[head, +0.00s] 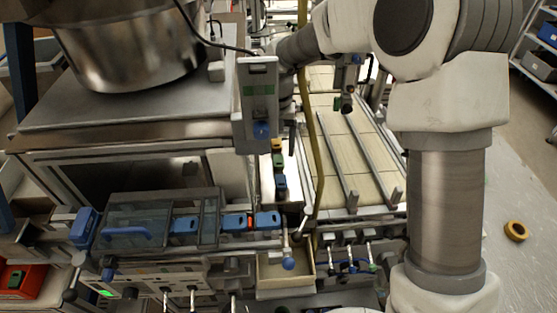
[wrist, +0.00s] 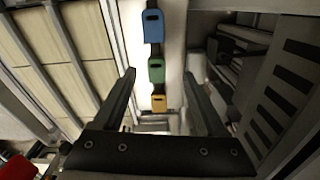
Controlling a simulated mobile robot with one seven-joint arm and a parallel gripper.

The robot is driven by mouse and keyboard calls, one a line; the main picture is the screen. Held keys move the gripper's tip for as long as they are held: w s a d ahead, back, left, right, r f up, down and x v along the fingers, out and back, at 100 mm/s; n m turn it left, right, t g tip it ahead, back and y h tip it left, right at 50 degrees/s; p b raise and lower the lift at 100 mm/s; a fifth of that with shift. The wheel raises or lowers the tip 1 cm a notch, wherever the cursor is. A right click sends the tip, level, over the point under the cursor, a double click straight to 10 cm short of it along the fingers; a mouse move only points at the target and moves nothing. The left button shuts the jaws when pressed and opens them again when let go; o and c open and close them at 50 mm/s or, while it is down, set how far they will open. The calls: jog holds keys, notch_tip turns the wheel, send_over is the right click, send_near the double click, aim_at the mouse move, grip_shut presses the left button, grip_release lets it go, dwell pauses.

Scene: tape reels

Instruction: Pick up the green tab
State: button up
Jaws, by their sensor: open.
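The green tab (head: 278,160) sits in a row on a narrow pale strip, between a yellow tab (head: 277,145) and a blue tab (head: 281,183) in the head view. In the wrist view the green tab (wrist: 156,71) has a dark slot and lies between the blue tab (wrist: 153,24) above and the yellow tab (wrist: 159,103) below. My gripper (wrist: 159,75) is open and empty. Its two dark fingers stand on either side of the tab row in the picture, with clear gaps. The distance down to the tabs is unclear. My gripper cannot be made out clearly in the head view.
A grey upright panel (head: 258,100) stands close behind the row. A conveyor with metal rails (head: 345,150) runs to the right, and a yellow hose (head: 316,150) hangs between. More blue tabs (head: 267,220) lie in front on the left. A beige bin (head: 284,284) is below.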

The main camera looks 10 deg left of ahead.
aim_at(279, 164)
jog(key=f, duration=0.3)
jog(key=f+p, duration=0.1)
jog(key=f, duration=0.1)
jog(key=shift+w+d+f, duration=0.1)
jog(key=shift+w+d, duration=0.1)
jog(key=shift+d, duration=0.05)
grip_shut()
